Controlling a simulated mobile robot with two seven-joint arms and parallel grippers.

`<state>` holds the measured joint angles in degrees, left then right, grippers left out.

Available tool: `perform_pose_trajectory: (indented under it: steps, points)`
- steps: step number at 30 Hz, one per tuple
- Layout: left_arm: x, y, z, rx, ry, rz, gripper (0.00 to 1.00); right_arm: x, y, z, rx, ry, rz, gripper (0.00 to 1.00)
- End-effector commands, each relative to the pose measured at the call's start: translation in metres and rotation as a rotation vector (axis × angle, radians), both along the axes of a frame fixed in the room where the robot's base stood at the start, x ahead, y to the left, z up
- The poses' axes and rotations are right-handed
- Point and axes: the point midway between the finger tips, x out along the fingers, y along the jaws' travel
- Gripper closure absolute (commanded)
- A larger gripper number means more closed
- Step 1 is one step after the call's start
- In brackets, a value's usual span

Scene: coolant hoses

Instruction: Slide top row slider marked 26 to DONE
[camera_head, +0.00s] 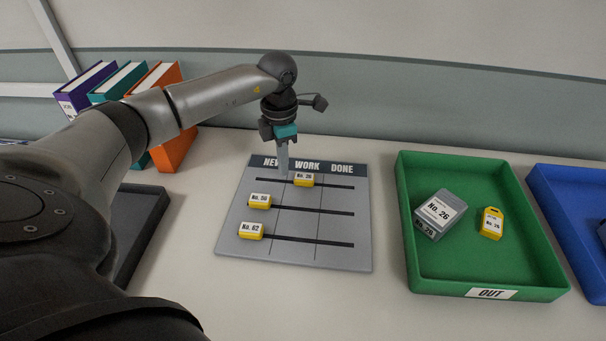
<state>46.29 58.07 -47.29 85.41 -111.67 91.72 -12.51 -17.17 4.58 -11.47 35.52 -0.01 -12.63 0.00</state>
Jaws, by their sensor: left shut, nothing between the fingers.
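The grey slider board (338,228) lies on the table with columns headed NEW, WORK and DONE. The top row slider (304,181) is a yellow block with a white label that seems to read No. 26; it sits in the WORK column on its dark slot. My left gripper (284,170) points down just left of this slider, shut and empty, with its tips near the top slot. I cannot tell whether the tips touch the slider. The DONE end of the top slot, right of the slider, is clear. My right gripper is not in view.
Sliders No. 50 (260,201) and No. 62 (251,231) sit at the left of the lower rows. A green OUT tray (540,277) holds a grey box (440,213) and a yellow tag (491,223). A blue tray (570,212) stands right; binders (172,150) stand back left.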

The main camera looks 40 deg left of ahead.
Motion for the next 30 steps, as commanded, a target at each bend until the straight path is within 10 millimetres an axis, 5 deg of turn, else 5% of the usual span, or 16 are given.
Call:
perform_pose_trajectory:
  steps: [30]
  points:
    - [0.000,0.000,-0.024,0.000,0.000,0.000,1.00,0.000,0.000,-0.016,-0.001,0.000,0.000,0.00]
